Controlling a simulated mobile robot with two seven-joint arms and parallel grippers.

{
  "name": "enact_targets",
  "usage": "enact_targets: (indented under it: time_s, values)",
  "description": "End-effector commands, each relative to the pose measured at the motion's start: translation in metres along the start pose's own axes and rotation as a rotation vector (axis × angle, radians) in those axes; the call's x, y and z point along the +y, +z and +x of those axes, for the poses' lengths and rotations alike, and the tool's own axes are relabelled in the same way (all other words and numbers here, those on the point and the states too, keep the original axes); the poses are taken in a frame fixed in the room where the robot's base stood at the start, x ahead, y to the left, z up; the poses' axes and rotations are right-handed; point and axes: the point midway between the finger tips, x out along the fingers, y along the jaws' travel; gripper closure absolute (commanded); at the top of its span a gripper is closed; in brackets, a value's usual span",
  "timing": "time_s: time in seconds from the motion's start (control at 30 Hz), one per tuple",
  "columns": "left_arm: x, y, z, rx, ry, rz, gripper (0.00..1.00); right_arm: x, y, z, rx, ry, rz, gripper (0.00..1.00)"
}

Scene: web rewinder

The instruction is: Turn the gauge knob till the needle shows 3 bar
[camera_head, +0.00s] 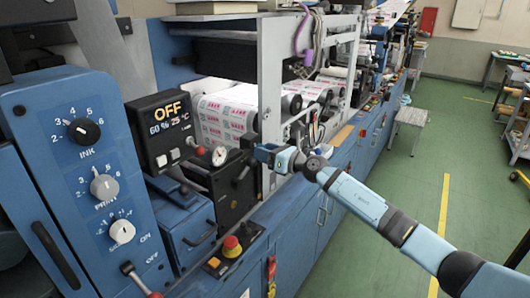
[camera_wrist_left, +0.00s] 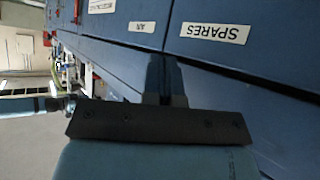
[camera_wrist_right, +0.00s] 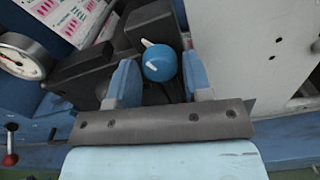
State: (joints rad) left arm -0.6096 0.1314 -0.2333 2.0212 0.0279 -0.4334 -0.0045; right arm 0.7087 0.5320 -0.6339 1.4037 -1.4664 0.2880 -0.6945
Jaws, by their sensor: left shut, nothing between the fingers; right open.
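The pressure gauge (camera_head: 220,156) is a round white dial on the rewinder's front; it also shows at the left edge of the right wrist view (camera_wrist_right: 22,56). Its needle reading is too small to tell. A blue knob with a white pointer line (camera_wrist_right: 158,64) sits between the fingers of my right gripper (camera_wrist_right: 159,78), with visible gaps at both sides. In the head view my right gripper (camera_head: 262,153) is at the machine front, right of the gauge, and the knob is not clearly visible. My left gripper (camera_wrist_left: 165,92) is shut and empty, in front of blue drawers.
An OFF display (camera_head: 166,117) and a panel of INK and PRINT knobs (camera_head: 95,170) stand left of the gauge. A red emergency button (camera_head: 231,244) is below. Printed web (camera_head: 228,113) runs on rollers behind. Drawers labelled SPARES (camera_wrist_left: 214,33) face my left gripper.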

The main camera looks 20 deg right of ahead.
Motion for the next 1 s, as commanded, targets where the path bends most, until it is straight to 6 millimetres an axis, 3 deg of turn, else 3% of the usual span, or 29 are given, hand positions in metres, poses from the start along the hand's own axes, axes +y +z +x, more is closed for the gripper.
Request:
enact_targets:
  time_s: [0.33, 0.5, 1.0]
  values:
    - [0.001, -0.004, 0.0, 0.005, 0.001, -0.004, 1.0, 0.0, 0.0, 0.004, 0.0, 0.0, 0.0, 0.54]
    - [0.001, -0.004, 0.0, 0.006, 0.001, -0.004, 1.0, 0.0, 0.0, 0.004, 0.0, 0.0, 0.0, 0.89]
    - [0.002, -0.015, -0.009, 0.012, -0.001, 0.007, 1.0, 0.001, 0.004, 0.004, 0.0, 0.0, 0.131, 0.88]
